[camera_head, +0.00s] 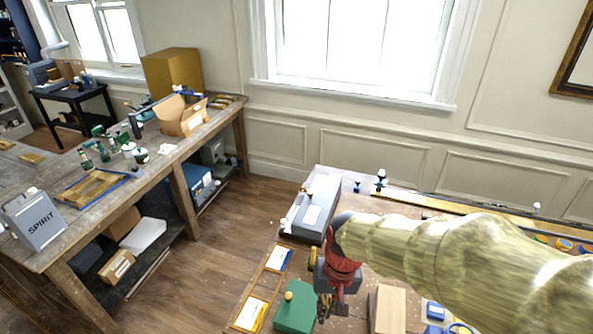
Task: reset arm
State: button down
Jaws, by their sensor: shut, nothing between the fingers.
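My arm, in a pale yellow sleeve, reaches in from the right edge over the near workbench (258,285). My gripper (326,305) hangs below the red wrist part, pointing down above the bench. It is shut and empty. It is small in this view, and the arm hides part of the bench behind it. A green box (295,310) with a yellow knob is just left of the gripper, and a grey case (315,212) lies behind it. I cannot tell the gap between gripper and bench top.
A tan block (387,309) and blue items (435,311) lie right of the gripper. Small bottles (381,178) stand at the bench's back edge. A second wooden bench (70,225) holds a spirit can (38,220) and an open carton (182,116). Bare floor (225,240) lies between the benches.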

jog(key=s+d+f+t+b, duration=0.2)
jog(key=s+d+b, duration=0.2)
jog(key=b, duration=0.5)
jog(key=s+d+f+t+h+b, duration=0.1)
jog(key=s+d+f+t+b, duration=0.1)
jog(key=s+d+b, duration=0.3)
jog(key=shift+s+d+f+t+b, duration=0.2)
jog(key=shift+d+t+b, duration=0.6)
jog(key=shift+d+b, duration=1.1)
jog(key=shift+a, duration=0.25)
